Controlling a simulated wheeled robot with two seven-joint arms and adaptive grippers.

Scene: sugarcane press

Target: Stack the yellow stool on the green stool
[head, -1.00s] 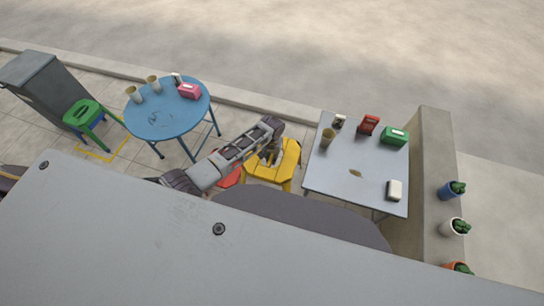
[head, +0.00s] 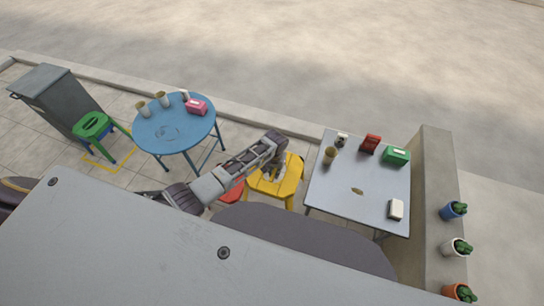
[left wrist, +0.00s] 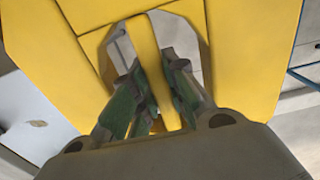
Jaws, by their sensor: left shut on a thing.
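The yellow stool (head: 288,184) is between the blue round table and the grey table in the head view. My left gripper (head: 272,167) reaches it from the left. In the left wrist view, the gripper (left wrist: 158,100) is shut on a yellow bar of the stool's seat (left wrist: 245,50), with openings on either side. Whether the stool's legs touch the ground cannot be told. The green stool (head: 92,124) stands upright at the far left beside a grey cabinet; some blue shows beneath its seat. My right gripper is not in view.
The blue round table (head: 168,132) bears cups and a pink box. The grey table (head: 335,195) bears a cup and small boxes. A red stool (head: 232,193) is partly hidden by my left arm. A yellow outline (head: 105,168) marks the floor near the green stool. A low wall (head: 437,160) stands right.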

